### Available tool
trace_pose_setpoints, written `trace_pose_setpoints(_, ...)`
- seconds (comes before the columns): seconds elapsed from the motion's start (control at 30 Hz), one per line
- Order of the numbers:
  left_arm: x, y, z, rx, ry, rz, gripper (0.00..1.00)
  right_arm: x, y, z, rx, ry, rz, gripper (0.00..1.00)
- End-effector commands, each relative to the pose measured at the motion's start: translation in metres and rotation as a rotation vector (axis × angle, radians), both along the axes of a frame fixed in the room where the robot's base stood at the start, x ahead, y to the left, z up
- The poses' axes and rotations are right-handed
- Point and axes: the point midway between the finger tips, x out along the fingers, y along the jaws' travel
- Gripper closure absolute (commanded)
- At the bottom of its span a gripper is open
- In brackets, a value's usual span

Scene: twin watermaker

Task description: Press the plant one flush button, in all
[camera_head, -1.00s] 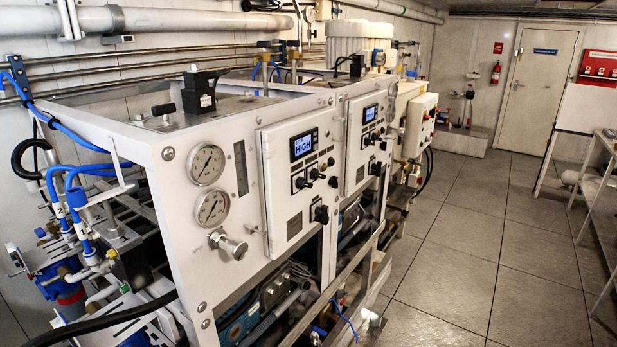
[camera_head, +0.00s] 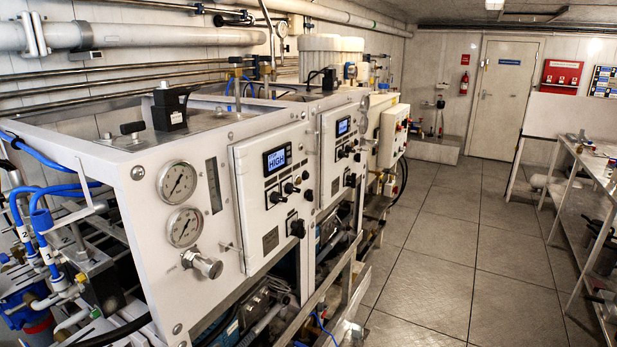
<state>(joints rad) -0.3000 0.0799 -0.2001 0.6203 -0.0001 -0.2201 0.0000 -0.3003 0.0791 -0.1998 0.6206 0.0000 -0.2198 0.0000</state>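Two watermaker units stand in a row along the left wall. The nearer one has a white control panel (camera_head: 272,190) with a lit screen (camera_head: 277,158) that reads HIGH. Below that screen are several black knobs or buttons (camera_head: 290,188); their labels are too small to read, so I cannot tell which is the flush button. The farther unit has a similar panel (camera_head: 341,150) with its own lit screen (camera_head: 343,126). Neither of my grippers is in view.
Two round gauges (camera_head: 177,182) and a metal valve knob (camera_head: 202,264) sit on the near frame's front. The tiled floor (camera_head: 440,250) is clear on the right of the units. A metal table (camera_head: 590,175) stands at the right edge. A door (camera_head: 503,98) is at the back.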

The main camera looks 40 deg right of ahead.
Motion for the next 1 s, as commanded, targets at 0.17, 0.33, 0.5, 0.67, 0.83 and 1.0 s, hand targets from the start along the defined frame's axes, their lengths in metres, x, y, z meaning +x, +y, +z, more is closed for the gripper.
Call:
trace_pose_setpoints(0.17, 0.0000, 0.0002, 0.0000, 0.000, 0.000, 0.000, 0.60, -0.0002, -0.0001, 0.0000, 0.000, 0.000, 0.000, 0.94)
trace_pose_setpoints(0.33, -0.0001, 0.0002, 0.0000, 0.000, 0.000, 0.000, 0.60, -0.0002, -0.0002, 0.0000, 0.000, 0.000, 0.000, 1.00)
trace_pose_setpoints(0.5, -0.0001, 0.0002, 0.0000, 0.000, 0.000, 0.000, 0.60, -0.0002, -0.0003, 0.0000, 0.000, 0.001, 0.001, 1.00)
trace_pose_setpoints(0.67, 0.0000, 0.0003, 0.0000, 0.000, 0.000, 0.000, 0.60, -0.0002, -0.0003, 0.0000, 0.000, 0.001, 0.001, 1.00)
trace_pose_setpoints(0.83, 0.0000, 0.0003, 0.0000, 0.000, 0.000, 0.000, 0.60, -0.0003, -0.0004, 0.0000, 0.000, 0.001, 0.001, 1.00)
trace_pose_setpoints(1.0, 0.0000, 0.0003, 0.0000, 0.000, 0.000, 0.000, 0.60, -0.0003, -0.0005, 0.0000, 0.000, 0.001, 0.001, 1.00)
